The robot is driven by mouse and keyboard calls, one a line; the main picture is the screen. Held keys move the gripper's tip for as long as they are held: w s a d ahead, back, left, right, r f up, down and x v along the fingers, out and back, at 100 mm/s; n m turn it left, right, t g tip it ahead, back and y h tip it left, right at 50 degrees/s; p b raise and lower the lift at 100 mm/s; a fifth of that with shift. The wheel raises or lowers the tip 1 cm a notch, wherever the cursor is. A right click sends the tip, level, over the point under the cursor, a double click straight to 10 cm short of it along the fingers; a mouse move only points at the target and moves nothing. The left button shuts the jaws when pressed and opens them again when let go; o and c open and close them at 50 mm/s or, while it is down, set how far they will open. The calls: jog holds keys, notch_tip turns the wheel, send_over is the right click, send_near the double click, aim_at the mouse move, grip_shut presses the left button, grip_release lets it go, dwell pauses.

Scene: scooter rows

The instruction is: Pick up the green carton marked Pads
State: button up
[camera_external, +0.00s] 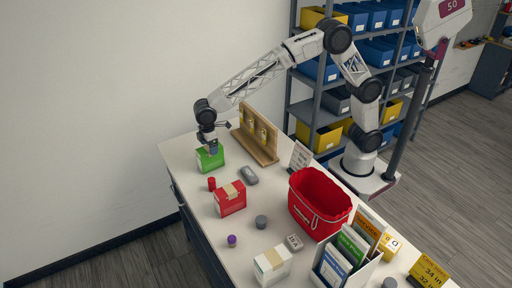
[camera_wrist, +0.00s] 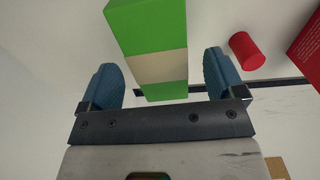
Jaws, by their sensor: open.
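The green carton (camera_external: 210,160) stands at the far left end of the white table, a green box with a pale band. My gripper (camera_external: 213,148) is right above it, pointing down. In the wrist view the green carton (camera_wrist: 148,40) lies between my two blue fingers, with a gap on each side. My gripper (camera_wrist: 165,85) is open and empty. The word on the carton cannot be read.
A small red cylinder (camera_external: 211,184) stands close to the green carton. A red box (camera_external: 230,198), a grey object (camera_external: 249,175), a wooden stand (camera_external: 252,145) and a red basket (camera_external: 317,205) are further along the table. A white box (camera_external: 272,266) stands near the front.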

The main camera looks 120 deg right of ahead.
jog(key=shift+f, duration=2.6)
jog(key=shift+c, duration=0.3)
jog(key=c, duration=1.1)
jog(key=shift+r, duration=0.1)
jog(key=shift+r, duration=4.95)
